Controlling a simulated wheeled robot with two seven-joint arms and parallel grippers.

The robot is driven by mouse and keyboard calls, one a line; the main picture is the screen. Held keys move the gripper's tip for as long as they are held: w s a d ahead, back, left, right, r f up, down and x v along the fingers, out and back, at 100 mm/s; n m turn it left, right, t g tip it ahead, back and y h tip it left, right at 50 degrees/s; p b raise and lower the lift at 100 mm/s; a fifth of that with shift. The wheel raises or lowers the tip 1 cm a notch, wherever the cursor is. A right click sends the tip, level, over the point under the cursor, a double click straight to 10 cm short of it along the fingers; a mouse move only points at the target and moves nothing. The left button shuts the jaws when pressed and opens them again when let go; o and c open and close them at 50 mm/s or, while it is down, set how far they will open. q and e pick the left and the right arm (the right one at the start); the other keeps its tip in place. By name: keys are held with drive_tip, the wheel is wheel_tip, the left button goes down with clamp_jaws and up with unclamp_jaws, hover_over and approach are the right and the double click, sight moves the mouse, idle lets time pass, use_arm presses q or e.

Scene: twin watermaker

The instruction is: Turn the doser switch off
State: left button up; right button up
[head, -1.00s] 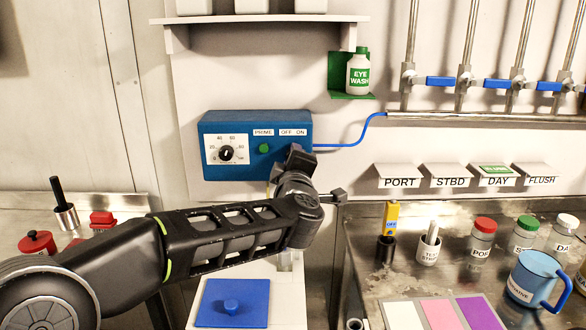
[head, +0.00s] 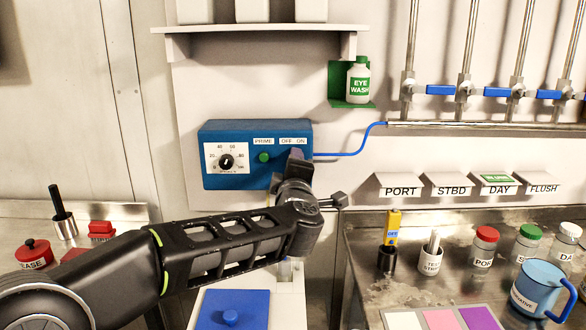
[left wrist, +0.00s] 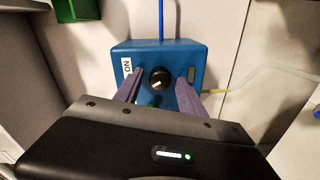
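The blue doser box (head: 257,180) is on the wall, with a scaled dial (head: 226,162), a green PRIME button (head: 264,157) and OFF and ON labels (head: 293,141). My left gripper (head: 297,157) is in front of the box's right end, hiding the switch below those labels in the head view. In the left wrist view the switch, a black round knob (left wrist: 160,79) with a white mark, shows between the two fingers of my left gripper (left wrist: 158,94). The fingers are apart, one on either side of the knob; contact is not clear. My right gripper is not in view.
A blue tube (head: 350,154) leaves the box's right side. A green holder with an eye wash bottle (head: 358,80) is above right. Below the box is a blue lid (head: 232,310). The right counter holds jars, a test strip cup (head: 430,262) and a blue jug (head: 538,285).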

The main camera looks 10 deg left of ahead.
use_arm(q)
drive_tip(key=shift+s, duration=0.1)
drive_tip(key=v, duration=0.7)
drive_tip(key=shift+s+b, duration=0.25)
drive_tip(key=shift+b, duration=0.1)
drive_tip(key=shift+d, duration=0.15)
